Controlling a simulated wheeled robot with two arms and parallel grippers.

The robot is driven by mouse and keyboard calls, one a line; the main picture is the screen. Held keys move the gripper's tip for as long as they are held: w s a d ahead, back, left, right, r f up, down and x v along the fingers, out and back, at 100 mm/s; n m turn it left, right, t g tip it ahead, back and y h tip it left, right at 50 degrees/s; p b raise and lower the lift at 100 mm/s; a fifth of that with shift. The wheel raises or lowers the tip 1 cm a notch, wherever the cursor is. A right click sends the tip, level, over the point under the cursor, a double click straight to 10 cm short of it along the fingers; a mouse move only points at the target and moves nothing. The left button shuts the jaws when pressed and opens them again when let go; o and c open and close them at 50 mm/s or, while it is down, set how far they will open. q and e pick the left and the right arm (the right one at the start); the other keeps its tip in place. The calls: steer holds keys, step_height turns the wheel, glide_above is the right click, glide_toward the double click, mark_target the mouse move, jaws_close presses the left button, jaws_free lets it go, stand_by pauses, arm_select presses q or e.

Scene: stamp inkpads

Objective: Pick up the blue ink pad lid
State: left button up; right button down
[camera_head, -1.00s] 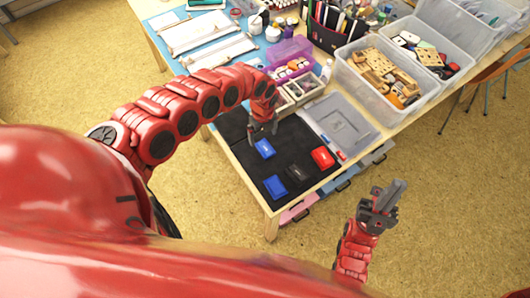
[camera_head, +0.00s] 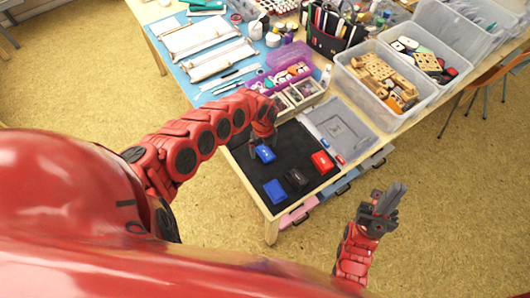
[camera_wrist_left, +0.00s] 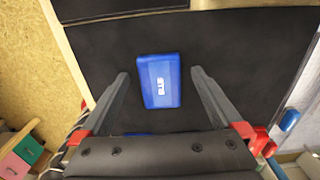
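A blue ink pad piece (camera_head: 265,154) lies on the black mat (camera_head: 240,160), beneath my left gripper (camera_head: 259,145). In the left wrist view this blue piece (camera_wrist_left: 160,82), with white lettering, lies between the two spread fingers of the left gripper (camera_wrist_left: 159,75). There is a gap on both sides, and the gripper is open and empty. A second blue piece (camera_head: 275,190) lies nearer the table's front edge. A black pad (camera_head: 297,178) and a red pad (camera_head: 322,162) lie to the right. My right gripper (camera_head: 384,203) is off the table, holding nothing visible; its finger gap is unclear.
A grey tray (camera_head: 338,125) sits to the right of the mat. Small compartment boxes (camera_head: 300,95) and a purple case (camera_head: 282,75) stand behind the left gripper. Clear bins (camera_head: 385,115) fill the right of the table. The mat's front left is bare.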

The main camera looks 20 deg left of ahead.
arm_select(q)
steer(key=c, duration=1.4)
steer(key=shift+o, duration=0.2)
steer(key=shift+r, duration=0.15)
